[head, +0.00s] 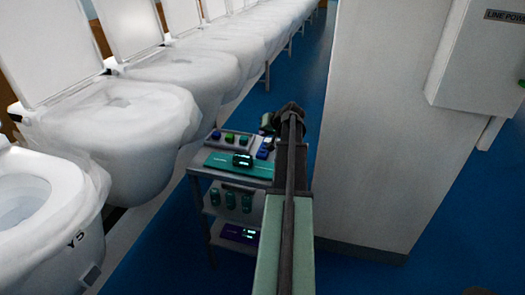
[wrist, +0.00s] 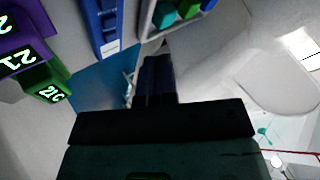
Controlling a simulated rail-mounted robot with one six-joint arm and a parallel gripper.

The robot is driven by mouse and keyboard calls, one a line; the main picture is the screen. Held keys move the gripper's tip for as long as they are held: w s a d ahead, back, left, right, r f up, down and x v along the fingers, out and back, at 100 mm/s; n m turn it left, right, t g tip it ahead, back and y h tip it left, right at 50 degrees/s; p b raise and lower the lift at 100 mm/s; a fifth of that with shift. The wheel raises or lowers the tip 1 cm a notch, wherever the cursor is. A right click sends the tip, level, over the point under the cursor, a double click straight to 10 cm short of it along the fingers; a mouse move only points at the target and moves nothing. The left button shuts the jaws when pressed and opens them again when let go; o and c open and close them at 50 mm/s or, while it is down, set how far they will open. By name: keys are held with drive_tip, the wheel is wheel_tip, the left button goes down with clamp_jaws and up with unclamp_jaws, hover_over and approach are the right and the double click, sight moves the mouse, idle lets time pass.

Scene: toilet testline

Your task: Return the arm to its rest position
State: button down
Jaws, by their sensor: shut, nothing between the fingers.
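My arm reaches forward from the bottom of the head view, over the right side of a small grey trolley (head: 197,172). My gripper's end is not clear in the head view, being hidden behind or merged with the dark wrist. In the wrist view my gripper (wrist: 157,62) shows as dark fingers close together, shut and empty. A box with green and blue blocks (wrist: 172,12) is at the top.
A row of toilets (head: 120,120), several wrapped in clear film, runs along the left. A white cabinet (head: 375,130) stands close on the right. The trolley holds a teal panel (head: 225,163) and green cylinders (head: 230,200). Blue floor (head: 150,250) is clear between trolley and toilets.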

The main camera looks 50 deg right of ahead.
idle(0.3)
drive_tip(key=s+a, duration=0.1)
drive_tip(key=s+a+f+g, duration=0.1)
drive_tip(key=a, duration=0.1)
drive_tip(key=s+a+f+g, duration=0.1)
drive_tip(key=a, duration=0.1)
drive_tip(key=shift+s+m+y, duration=0.2)
drive_tip(key=shift+m+y, duration=0.1)
drive_tip(key=shift+y, duration=0.1)
drive_tip(key=a+r+n+g+p, duration=0.1)
drive_tip(key=a+n+g+p, duration=0.2)
drive_tip(key=a, duration=2.3)
drive_tip(key=a+r+n+g+p, duration=0.2)
drive_tip(key=a+n, duration=0.5)
drive_tip(key=a, duration=1.9)
drive_tip(key=shift+s+a+g+p, duration=0.25)
drive_tip(key=shift+g+p, duration=0.35)
drive_tip(key=shift+g, duration=0.5)
